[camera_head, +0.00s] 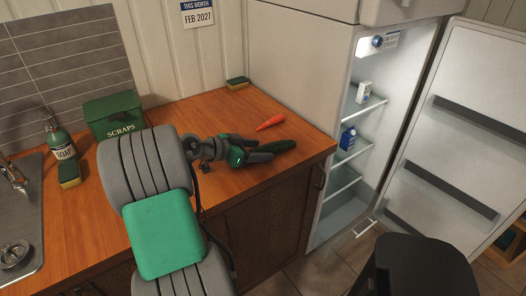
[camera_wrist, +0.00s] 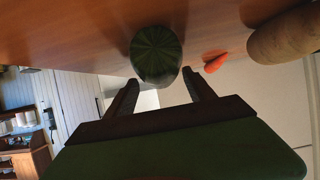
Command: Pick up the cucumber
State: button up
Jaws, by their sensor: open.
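The dark green cucumber (camera_head: 280,146) lies on the wooden counter near its front right edge, partly hidden by my fingers in the head view. In the wrist view the cucumber (camera_wrist: 156,52) shows its rounded, striped end just ahead of the gap between my fingertips. My gripper (camera_head: 264,150) is low over the counter, pointing right at the cucumber. In the wrist view my gripper (camera_wrist: 160,77) has its two dark fingers spread apart with nothing clamped. I cannot tell whether a finger touches the cucumber.
An orange carrot (camera_head: 270,122) lies just behind the cucumber. A brown rounded object (camera_wrist: 286,38) shows at the right of the wrist view. A green scraps bin (camera_head: 114,115), soap bottle (camera_head: 60,140) and sponge (camera_head: 237,83) stand on the counter. The fridge (camera_head: 295,70) is open at right.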

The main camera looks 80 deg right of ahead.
jog(key=shift+s+d+f, duration=0.25)
jog(key=shift+s+d, duration=0.2)
jog(key=shift+d, duration=0.05)
jog(key=shift+c, duration=0.2)
grip_shut()
jog(key=shift+w, duration=0.1)
